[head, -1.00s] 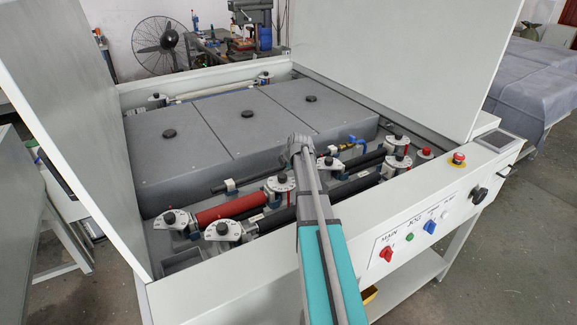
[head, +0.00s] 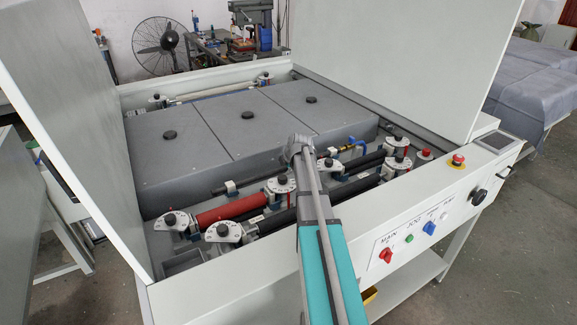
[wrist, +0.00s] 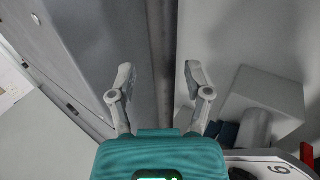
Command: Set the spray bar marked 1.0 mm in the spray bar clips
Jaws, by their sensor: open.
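A thin dark bar (head: 219,189), which looks like a spray bar, runs along the front edge of the grey covers in the head view. A pale clip (head: 231,186) holds it near its left end, and another pale clip (head: 328,151) stands near its right part. My arm crosses in front of its middle. I cannot read any size mark. My gripper (wrist: 160,78) is open in the wrist view, with nothing visibly held. A dark strip (wrist: 163,40) runs between its fingers below; I cannot tell if it is the bar. The fingers are not clear in the head view.
A brass fitting (head: 345,148) and blue hose (head: 358,147) are near the bar's right end. A red roller (head: 225,206) and dark rollers with dial brackets (head: 222,231) lie in front. A grey block (wrist: 264,100) stands right of my gripper. Tall white panels flank the machine.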

